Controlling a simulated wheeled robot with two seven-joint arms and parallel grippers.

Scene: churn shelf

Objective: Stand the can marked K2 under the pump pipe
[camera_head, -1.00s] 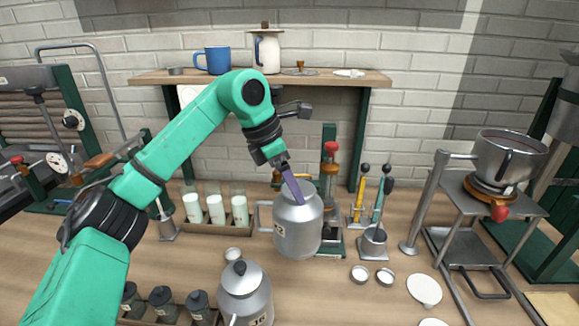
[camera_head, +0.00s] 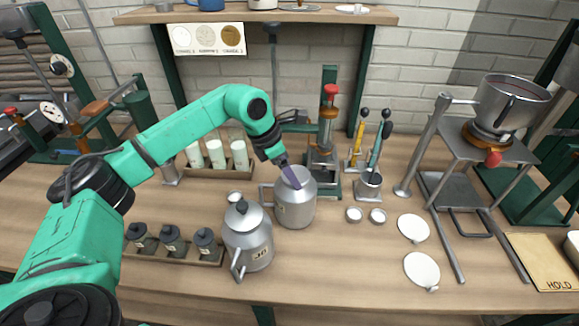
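A grey metal can (camera_head: 297,207) with an open mouth and a side handle is in the middle; I cannot read a K2 mark on it. My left gripper (camera_head: 291,178) reaches down to its mouth, with its purple-grey fingers shut on the rim. The can looks upright; whether its base touches the table is unclear. The pump (camera_head: 328,125), with a red knob, a brass cylinder and a green post, stands just behind it. Its pipe is partly hidden by my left arm. A lidded can (camera_head: 247,245) with a small label stands to the front left. My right gripper is out of view.
Small dark lidded jars (camera_head: 171,240) stand in a rack at the front left. Milk bottles (camera_head: 216,154) stand behind my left arm. Small caps (camera_head: 354,215), white discs (camera_head: 421,269) and a burner stand with a pot (camera_head: 512,100) are to the right.

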